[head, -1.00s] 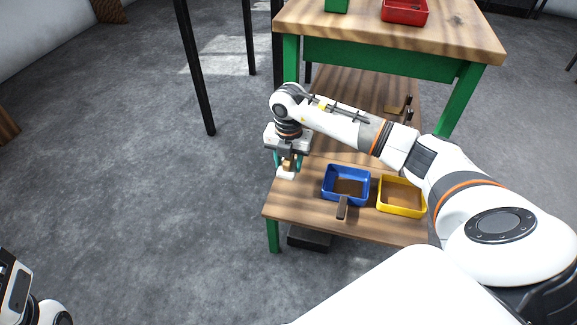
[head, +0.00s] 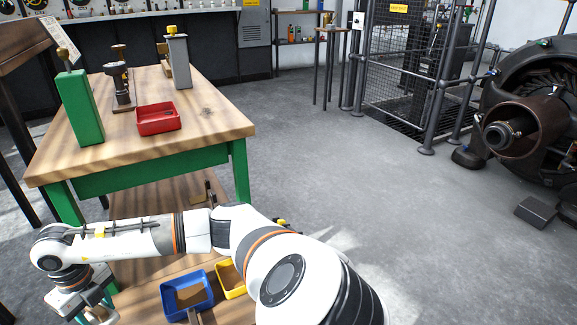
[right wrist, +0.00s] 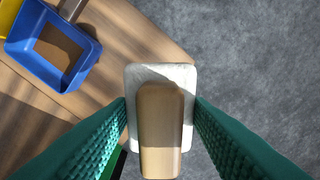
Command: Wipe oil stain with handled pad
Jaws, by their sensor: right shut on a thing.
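In the right wrist view the pad is a white block (right wrist: 160,73) with a tan handle (right wrist: 160,130). The green fingers of my right gripper (right wrist: 160,108) are shut on it, one on each side. The pad is held over the edge of the wooden lower shelf, with grey floor beyond. In the head view my right gripper (head: 92,303) is at the bottom left, partly cut off by the frame. A small dark smudge (head: 207,112) marks the upper tabletop; I cannot tell whether it is oil. My left gripper is not in view.
A green-legged workbench (head: 225,125) holds a red tray (head: 158,117), a green block (head: 80,108) and a grey block (head: 179,62). Blue (head: 187,293) and yellow (head: 231,277) bins sit on the lower shelf. Open floor lies to the right, before a dark machine (head: 530,120).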

